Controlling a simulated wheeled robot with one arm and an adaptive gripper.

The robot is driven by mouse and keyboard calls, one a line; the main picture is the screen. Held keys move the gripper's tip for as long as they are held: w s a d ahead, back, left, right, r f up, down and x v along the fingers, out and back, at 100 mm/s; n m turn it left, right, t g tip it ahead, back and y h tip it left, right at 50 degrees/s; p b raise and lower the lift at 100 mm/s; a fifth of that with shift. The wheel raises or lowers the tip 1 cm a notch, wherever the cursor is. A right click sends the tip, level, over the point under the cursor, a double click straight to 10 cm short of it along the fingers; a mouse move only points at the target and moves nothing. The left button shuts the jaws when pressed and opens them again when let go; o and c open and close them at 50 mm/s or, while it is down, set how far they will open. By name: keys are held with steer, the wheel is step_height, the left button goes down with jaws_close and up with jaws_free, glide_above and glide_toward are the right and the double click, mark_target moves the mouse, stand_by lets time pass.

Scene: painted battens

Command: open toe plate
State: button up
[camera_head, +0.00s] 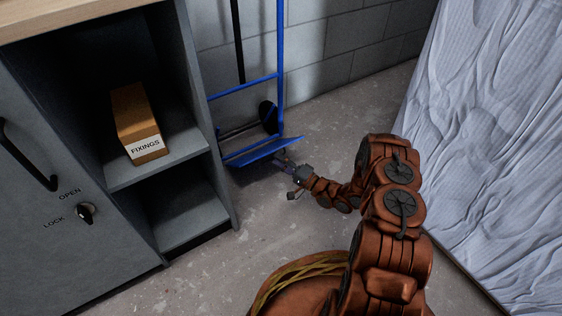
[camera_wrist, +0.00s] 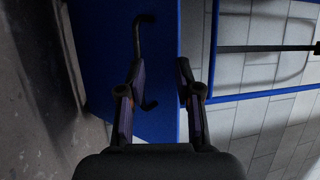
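The blue toe plate (camera_head: 262,151) is at the bottom of a blue hand truck (camera_head: 281,60) against the wall, tilted in the head view. In the wrist view the plate (camera_wrist: 100,60) fills the left middle, with a straight edge running between my fingers. A black hooked bar (camera_wrist: 138,38), like a handle, shows against the plate; my left finger overlaps it. My gripper (camera_head: 284,161) is at the plate's right front side, low near the floor. In the wrist view my gripper (camera_wrist: 160,75) has its fingers apart. Whether they touch the plate or bar I cannot tell.
A grey cabinet (camera_head: 222,180) with open shelves stands close on the left, holding a FIXINGS box (camera_head: 138,122). A pale wrinkled sheet (camera_head: 500,130) covers something on the right. The concrete floor (camera_head: 225,265) between them is clear. A block wall (camera_head: 350,45) stands behind.

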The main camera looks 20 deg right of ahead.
steer(key=s+d+f, duration=0.3)
steer(key=d+f, duration=0.1)
steer(key=f, duration=0.3)
steer(key=shift+s+d+b, duration=0.25)
steer(key=shift+d+b, duration=0.05)
steer(key=shift+b, duration=0.15)
stand_by(0.6)
steer(key=shift+c, duration=0.5)
